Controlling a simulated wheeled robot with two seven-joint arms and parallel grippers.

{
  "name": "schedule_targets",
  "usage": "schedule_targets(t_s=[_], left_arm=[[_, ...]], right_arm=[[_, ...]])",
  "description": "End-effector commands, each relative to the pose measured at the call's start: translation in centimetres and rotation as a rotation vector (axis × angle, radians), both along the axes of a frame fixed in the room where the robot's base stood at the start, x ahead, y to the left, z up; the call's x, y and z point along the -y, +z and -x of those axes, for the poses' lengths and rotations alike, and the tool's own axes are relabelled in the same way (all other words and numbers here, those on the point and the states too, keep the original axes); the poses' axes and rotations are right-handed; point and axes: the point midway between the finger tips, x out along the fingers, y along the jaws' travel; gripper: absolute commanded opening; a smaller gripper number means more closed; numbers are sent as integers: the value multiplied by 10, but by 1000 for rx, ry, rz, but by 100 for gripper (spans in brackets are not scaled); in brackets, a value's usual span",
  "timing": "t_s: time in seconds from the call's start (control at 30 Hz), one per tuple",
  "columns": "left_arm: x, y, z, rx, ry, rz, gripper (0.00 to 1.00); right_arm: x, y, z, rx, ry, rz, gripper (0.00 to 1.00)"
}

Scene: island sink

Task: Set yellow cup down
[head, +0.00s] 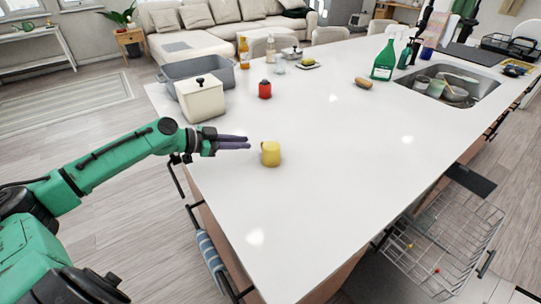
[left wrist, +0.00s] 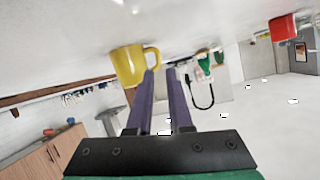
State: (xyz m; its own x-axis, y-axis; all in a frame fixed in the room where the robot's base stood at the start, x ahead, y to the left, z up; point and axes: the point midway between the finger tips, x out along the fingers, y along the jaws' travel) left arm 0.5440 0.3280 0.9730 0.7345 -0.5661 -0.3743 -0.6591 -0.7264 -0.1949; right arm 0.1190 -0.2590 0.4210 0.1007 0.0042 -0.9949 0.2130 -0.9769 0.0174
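The yellow cup (head: 270,153) stands on the white island counter (head: 330,160), close to its left edge. My left gripper (head: 248,141) is just left of the cup in the head view, its purple fingers pointing toward the right. The left wrist view shows the counter overhead, with the yellow cup (left wrist: 128,66) and its handle beyond the tip of the left-hand finger. The two fingers (left wrist: 165,80) are apart, with nothing seen between them. Whether a fingertip touches the handle I cannot tell. My right gripper is not in view.
A red container (head: 265,90), a cream lidded canister (head: 201,98) and a grey basin (head: 185,72) stand behind the cup. A green spray bottle (head: 384,60) and the sink (head: 470,92) are at the back right. The counter right of the cup is clear.

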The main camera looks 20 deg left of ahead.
Motion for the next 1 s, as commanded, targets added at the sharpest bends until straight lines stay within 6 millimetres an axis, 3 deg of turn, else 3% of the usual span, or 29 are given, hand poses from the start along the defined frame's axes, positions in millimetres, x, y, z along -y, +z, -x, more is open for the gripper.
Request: schedule_targets(t_s=[0.17, 0.33, 0.6, 0.67, 1.0], left_arm=[[13, 1, -14, 5, -1, 6, 18], [27, -10, -33, 3, 1, 6, 18], [31, -18, -36, 0, -1, 0, 18], [31, -18, -36, 0, -1, 0, 0], [30, -18, -36, 0, -1, 0, 0]], right_arm=[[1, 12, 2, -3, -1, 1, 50], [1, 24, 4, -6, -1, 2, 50], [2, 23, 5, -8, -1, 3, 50], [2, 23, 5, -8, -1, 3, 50], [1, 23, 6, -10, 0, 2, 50]])
